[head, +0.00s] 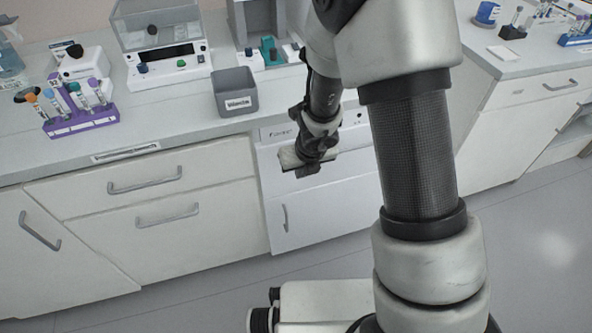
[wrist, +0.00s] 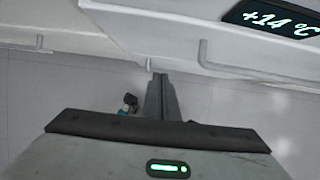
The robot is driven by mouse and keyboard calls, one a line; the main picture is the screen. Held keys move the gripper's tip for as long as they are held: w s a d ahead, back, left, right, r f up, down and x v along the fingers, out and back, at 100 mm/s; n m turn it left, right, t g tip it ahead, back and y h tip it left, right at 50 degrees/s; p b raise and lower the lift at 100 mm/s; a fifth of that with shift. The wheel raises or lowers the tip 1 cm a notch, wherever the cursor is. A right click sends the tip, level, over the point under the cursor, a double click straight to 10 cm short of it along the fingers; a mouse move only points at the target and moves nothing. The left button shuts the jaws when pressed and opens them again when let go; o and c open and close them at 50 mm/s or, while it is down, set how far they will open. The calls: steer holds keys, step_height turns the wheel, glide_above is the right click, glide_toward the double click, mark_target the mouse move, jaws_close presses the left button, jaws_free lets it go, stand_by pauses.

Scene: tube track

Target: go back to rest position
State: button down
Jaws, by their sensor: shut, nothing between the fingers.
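My gripper (head: 305,165) hangs in front of the lab bench in the head view, just before the white cabinet front below the counter, with nothing in it. In the wrist view my gripper's fingers (wrist: 160,98) lie together at the centre, shut and empty. My arm reaches across the right half of the head view and hides part of the bench behind it.
The counter holds a purple tube rack (head: 80,122), a grey bin (head: 235,95) and a white instrument (head: 165,65). Drawer handles (head: 145,182) stick out below. Grey floor (head: 540,240) is clear at right.

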steer(key=p+v, duration=0.3)
steer(key=v, duration=0.4)
steer(key=shift+w+d, duration=0.15)
steer(key=shift+d, duration=0.05)
steer(key=shift+r, duration=0.15)
steer(key=s+a+r+n+t+y, duration=0.1)
steer(key=s+r+n+y, duration=0.15)
steer(key=r+n, duration=0.75)
steer(key=s+a+r+n+y, duration=0.1)
steer(key=s+r+n, duration=0.2)
steer(key=r+n, duration=0.75)
steer(key=s+d+r+n+h, duration=0.5)
steer(key=s+d+r+n, duration=0.3)
steer(key=s+d+n, duration=0.55)
step_height(320, 180, up, 15)
steer(key=a+m+p, duration=0.1)
steer(key=p, duration=1.4)
steer(key=shift+w, duration=0.15)
